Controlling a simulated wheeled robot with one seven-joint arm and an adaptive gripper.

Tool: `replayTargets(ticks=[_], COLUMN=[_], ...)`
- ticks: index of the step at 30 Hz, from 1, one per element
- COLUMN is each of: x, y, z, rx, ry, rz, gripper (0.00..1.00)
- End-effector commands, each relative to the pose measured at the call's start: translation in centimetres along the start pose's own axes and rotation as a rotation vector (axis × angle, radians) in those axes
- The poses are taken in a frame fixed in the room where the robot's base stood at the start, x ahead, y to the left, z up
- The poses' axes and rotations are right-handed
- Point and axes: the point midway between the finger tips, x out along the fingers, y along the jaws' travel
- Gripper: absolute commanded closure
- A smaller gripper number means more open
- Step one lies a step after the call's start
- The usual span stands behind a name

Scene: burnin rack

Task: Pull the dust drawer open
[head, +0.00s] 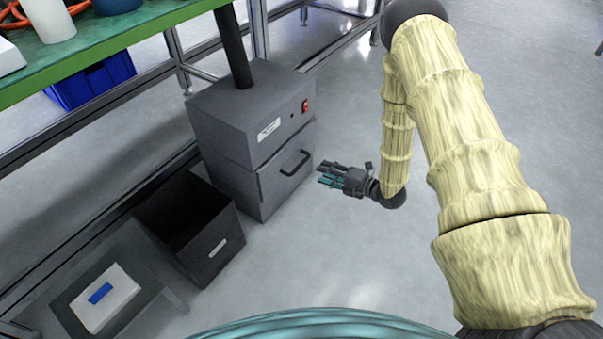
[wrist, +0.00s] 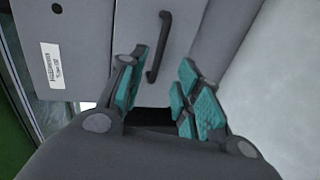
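The dust drawer (head: 275,185) is the lower grey front of a grey box unit, with a dark bar handle (head: 297,163). The drawer front looks flush with the unit. My gripper (head: 327,174) is just to the right of the handle in the head view, apart from it. In the wrist view, the handle (wrist: 159,47) stands ahead of and between my teal-padded fingers (wrist: 158,88). The fingers are spread open with nothing between the pads. The drawer front (wrist: 180,30) also shows there behind the handle.
The unit's upper part (head: 235,120) has a red switch (head: 305,106) and a black pipe on top. An open dark bin (head: 215,255) stands left of the drawer. Floor right of the drawer is clear.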

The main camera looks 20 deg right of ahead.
Motion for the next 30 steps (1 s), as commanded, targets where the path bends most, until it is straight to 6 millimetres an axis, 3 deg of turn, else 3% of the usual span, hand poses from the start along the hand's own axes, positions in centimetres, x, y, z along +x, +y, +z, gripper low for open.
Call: replayTargets(ticks=[8, 21, 30], x=[1.2, 8.0, 10.7], y=[-0.3, -0.4, -0.1], z=[0.3, 0.2, 0.1], rx=[-0.04, -0.039, -0.037], ry=[0.014, 0.013, 0.014], rz=[0.021, 0.021, 0.019], gripper=[0.67, 0.67, 0.67])
